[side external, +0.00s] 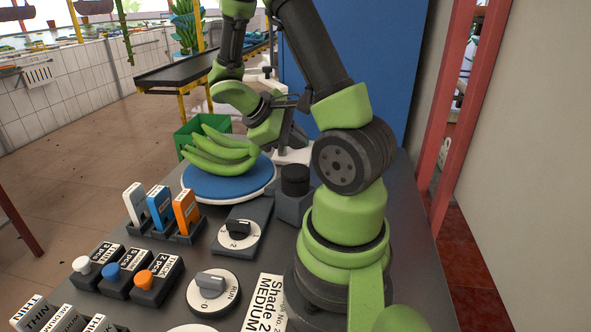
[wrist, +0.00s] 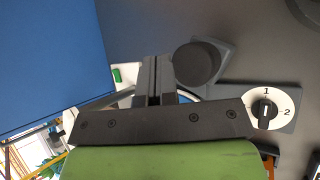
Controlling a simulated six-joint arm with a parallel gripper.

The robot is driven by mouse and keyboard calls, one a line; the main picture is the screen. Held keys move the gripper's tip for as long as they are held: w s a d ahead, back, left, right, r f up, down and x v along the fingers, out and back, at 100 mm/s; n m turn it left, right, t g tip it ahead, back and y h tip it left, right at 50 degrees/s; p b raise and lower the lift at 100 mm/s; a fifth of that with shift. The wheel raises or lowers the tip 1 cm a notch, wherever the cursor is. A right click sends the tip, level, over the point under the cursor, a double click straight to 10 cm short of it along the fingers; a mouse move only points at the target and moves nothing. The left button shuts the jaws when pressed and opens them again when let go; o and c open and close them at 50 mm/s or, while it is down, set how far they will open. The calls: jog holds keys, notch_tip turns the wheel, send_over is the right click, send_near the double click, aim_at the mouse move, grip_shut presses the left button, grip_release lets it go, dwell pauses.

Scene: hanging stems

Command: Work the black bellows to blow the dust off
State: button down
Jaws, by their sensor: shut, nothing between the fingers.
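The black bellows (side external: 295,180) is a short, round black cylinder on a grey base, right of the blue turntable in the side view. In the wrist view its round top (wrist: 197,62) lies just right of my fingertips. My gripper (wrist: 155,75) has its two grey fingers together with nothing between them. In the side view my gripper (side external: 290,136) is above and behind the bellows, partly hidden by my own arm. It appears apart from the bellows. I cannot make out any dust.
A green banana bunch (side external: 218,150) lies on the blue turntable (side external: 200,190). A RUN knob (side external: 212,289), coloured cards (side external: 160,208) and push buttons (side external: 112,273) fill the front left. A blue panel (side external: 370,60) stands behind.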

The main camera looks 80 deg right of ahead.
aim_at(303, 169)
jog(key=shift+f, duration=1.6)
dwell(0.8)
jog(key=shift+f, duration=0.4)
jog(key=shift+f, duration=0.95)
dwell(0.8)
jog(key=shift+r, duration=1.4)
jog(key=shift+r, duration=2.5)
